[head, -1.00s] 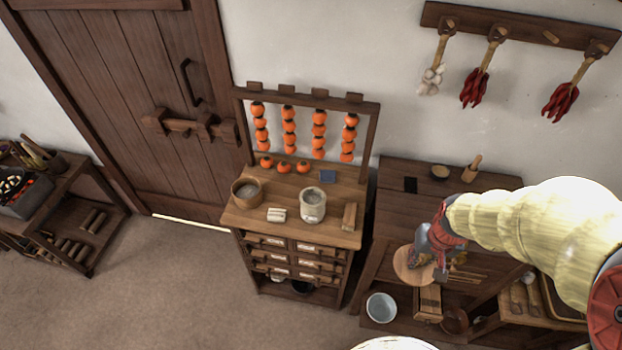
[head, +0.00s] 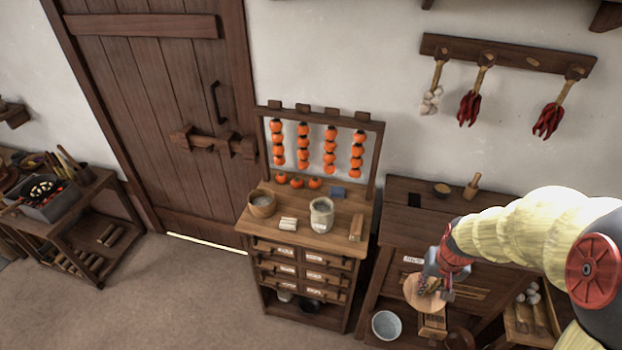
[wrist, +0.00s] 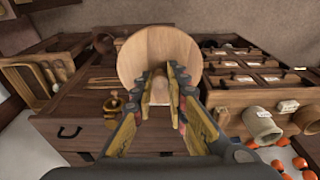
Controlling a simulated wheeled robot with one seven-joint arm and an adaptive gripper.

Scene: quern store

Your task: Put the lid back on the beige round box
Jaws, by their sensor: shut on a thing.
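My gripper (head: 437,286) is shut on a round, flat wooden lid (head: 420,294), held in front of the dark bench at the right. In the wrist view the gripper (wrist: 164,88) pinches the light wooden lid (wrist: 152,50) at its near side, where the fingers hide the grip itself. The beige round box (head: 321,215) stands upright and open on the small drawer cabinet, left of my gripper and apart from it. It carries a pale label, and it also shows in the wrist view (wrist: 262,126) at the right.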

